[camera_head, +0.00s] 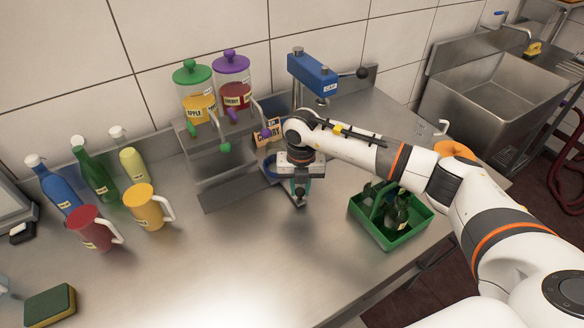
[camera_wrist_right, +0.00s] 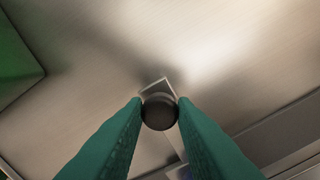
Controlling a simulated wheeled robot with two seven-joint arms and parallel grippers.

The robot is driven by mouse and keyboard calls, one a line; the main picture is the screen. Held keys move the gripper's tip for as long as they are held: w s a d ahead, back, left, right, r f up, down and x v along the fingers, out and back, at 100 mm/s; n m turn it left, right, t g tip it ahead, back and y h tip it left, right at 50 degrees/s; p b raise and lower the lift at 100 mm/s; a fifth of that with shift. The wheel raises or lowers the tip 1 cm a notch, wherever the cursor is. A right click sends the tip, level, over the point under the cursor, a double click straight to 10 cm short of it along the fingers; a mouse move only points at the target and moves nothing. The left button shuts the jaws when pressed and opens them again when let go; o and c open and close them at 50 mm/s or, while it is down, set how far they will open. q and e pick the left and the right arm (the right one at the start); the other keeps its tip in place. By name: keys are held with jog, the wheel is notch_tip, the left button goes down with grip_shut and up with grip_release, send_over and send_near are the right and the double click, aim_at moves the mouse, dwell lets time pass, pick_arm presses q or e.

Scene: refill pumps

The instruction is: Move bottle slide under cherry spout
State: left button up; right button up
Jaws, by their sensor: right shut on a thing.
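The cherry dispenser (camera_head: 236,95) has a purple lid, red contents and a CHERRY label. Its purple-tipped spout (camera_head: 266,133) is on its right side, just left of my right arm. The bottle slide's metal track (camera_head: 232,192) runs along the counter below the spouts. A blue ring-like part (camera_head: 269,168) shows partly behind my wrist. My right gripper (camera_head: 299,196) points down at the right end of the track. In the right wrist view its green fingers are shut on a dark round knob (camera_wrist_right: 159,112) above a metal tab (camera_wrist_right: 156,86). My left gripper is not visible.
A blue cap press (camera_head: 312,73) is behind my arm. A green crate (camera_head: 387,239) with bottles sits right. Bottles and a red jug (camera_head: 92,230) and yellow jug (camera_head: 147,209) stand left.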

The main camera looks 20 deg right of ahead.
jog(key=shift+s+a, duration=0.2)
jog(key=shift+a, duration=1.25)
jog(key=shift+s+a, duration=0.2)
jog(key=shift+a, duration=1.25)
jog(key=o, duration=0.9)
notch_tip(320, 180, up, 12)
jog(key=shift+b, duration=1.2)
